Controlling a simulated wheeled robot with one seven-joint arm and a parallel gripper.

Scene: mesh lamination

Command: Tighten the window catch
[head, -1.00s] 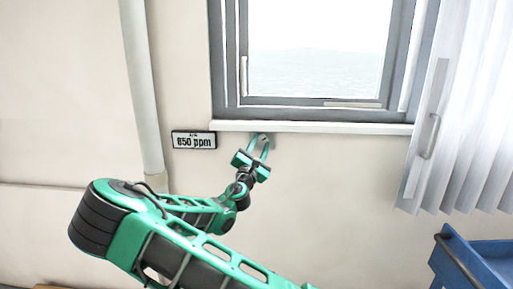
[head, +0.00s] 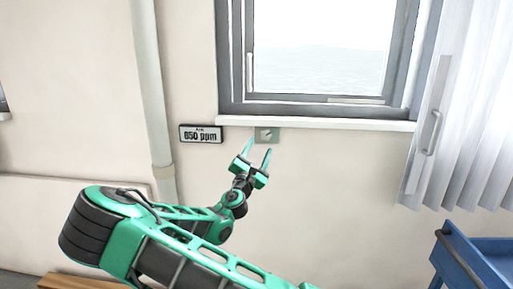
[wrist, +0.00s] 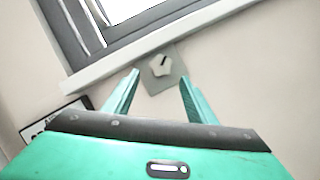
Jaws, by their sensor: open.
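A small grey plate with a pale knob, which I take for the window catch (head: 267,134), is on the wall just under the window sill. In the wrist view the catch (wrist: 164,68) shows a pale, lobed knob with a dark mark on its upper part. My gripper (head: 259,149) is open and empty, just below the plate in the head view. In the wrist view my gripper's fingertips (wrist: 159,77) stand either side of the knob's lower part in the picture. I see no contact, and the distance to the wall is hard to judge.
The window sill (head: 330,124) juts out above the plate. A sign reading 650 ppm (head: 201,134) is to its left, beside a vertical pipe (head: 152,90). A white blind (head: 470,120) hangs at the right above a blue cart (head: 475,262).

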